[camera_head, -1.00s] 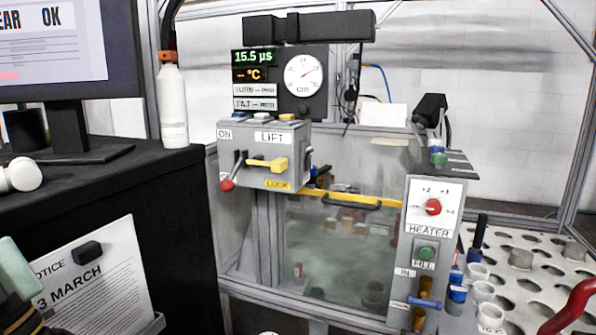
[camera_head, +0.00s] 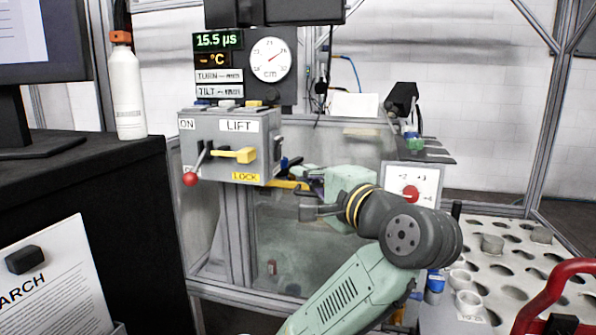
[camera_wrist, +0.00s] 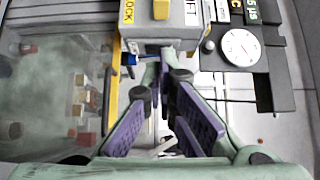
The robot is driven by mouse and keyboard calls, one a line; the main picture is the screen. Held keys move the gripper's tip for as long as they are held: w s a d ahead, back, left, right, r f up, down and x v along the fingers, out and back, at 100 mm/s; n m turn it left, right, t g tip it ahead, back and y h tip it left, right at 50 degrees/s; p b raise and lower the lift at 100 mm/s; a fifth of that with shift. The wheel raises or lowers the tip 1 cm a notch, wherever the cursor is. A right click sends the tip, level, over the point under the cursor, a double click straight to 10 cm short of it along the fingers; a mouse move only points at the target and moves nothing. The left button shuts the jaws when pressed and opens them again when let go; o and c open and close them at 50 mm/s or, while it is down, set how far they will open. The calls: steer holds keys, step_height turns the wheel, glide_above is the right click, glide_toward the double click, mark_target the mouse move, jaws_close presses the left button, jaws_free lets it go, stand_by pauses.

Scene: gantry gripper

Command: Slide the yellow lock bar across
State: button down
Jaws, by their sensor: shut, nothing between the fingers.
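The yellow lock bar (camera_head: 236,154) sticks out of a slot on the front of the grey LIFT box (camera_head: 213,127), above the yellow LOCK label. It also shows at the top edge of the wrist view (camera_wrist: 161,9), partly cut off. My gripper (camera_wrist: 164,68) is shut and empty, its purple-padded fingers converging just short of the box. In the head view my gripper (camera_head: 300,178) is to the right of the box, over the tank, largely hidden by my wrist. It is apart from the lock bar.
A red-knobbed lever (camera_head: 191,179) sits left of the lock bar on the same box. A yellow rail (camera_wrist: 112,98) runs along the tank near my fingers. The heater panel (camera_head: 412,187) stands on the right. A gauge (camera_head: 270,59) is above the box.

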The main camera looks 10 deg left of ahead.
mark_target(243, 160)
steer(key=shift+w+a+p, duration=0.45)
steer(key=shift+w+a, duration=0.65)
steer(key=shift+a, duration=0.65)
steer(key=shift+w+a+p, duration=0.4)
steer(key=shift+w+a, duration=0.75)
steer(key=shift+a, duration=0.55)
steer(key=shift+w+a+p, duration=0.45)
steer(key=shift+w+a, duration=0.65)
steer(key=shift+a, duration=0.65)
steer(key=shift+w+a, duration=0.1)
steer(key=shift+a, duration=2.3)
